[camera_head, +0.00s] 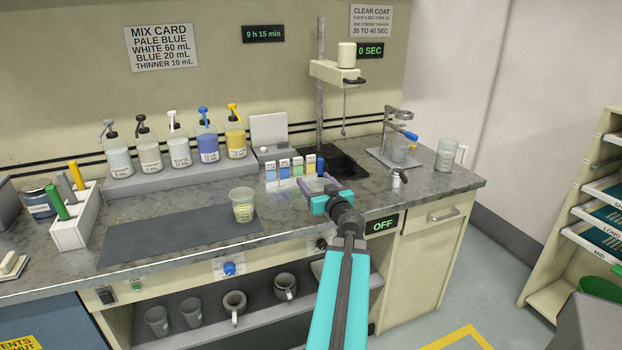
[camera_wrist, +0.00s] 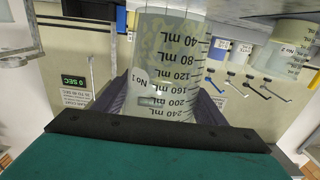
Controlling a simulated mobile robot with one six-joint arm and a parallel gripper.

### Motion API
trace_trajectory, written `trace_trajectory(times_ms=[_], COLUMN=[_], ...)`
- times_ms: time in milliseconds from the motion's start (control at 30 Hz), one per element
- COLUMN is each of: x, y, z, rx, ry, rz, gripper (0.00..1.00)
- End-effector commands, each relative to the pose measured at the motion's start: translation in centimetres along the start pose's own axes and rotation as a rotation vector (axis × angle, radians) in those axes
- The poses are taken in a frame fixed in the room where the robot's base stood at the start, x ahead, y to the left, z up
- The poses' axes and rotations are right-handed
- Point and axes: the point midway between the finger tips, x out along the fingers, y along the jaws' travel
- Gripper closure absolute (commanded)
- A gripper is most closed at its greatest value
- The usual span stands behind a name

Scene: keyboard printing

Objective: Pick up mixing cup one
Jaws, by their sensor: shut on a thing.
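Mixing cup one (camera_wrist: 165,62) is a clear cup marked "No 1" with a black mL scale. It fills the middle of the wrist view, which is turned upside down. My gripper (camera_head: 319,186) is shut on it, with dark purple fingers on both sides of the cup. In the head view the gripper is over the counter's front part, left of the dark scale area, and the cup is hard to make out there. A second clear cup (camera_head: 243,206) with pale contents stands on the dark mat; a cup marked "No 2" (camera_wrist: 285,58) also shows in the wrist view.
Several pump bottles (camera_head: 180,152) stand on a grey riser at the back. A stand (camera_head: 319,90) rises at the back, and a glass beaker (camera_head: 446,155) stands at the right. The dark mat (camera_head: 165,235) is mostly clear.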

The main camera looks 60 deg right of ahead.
Motion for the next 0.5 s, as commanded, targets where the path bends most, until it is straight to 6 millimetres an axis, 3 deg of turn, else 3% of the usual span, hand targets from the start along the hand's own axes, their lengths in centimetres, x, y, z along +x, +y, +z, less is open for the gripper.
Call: trace_trajectory(times_ms=[100,500], x=[-1.37,-1.57], y=[-0.16,-0.07], z=[-0.32,-0.5], rx=[0.0,0.002], ry=[0.0,-0.005], rz=[-0.001,-0.009], gripper=[0.64,0.64])
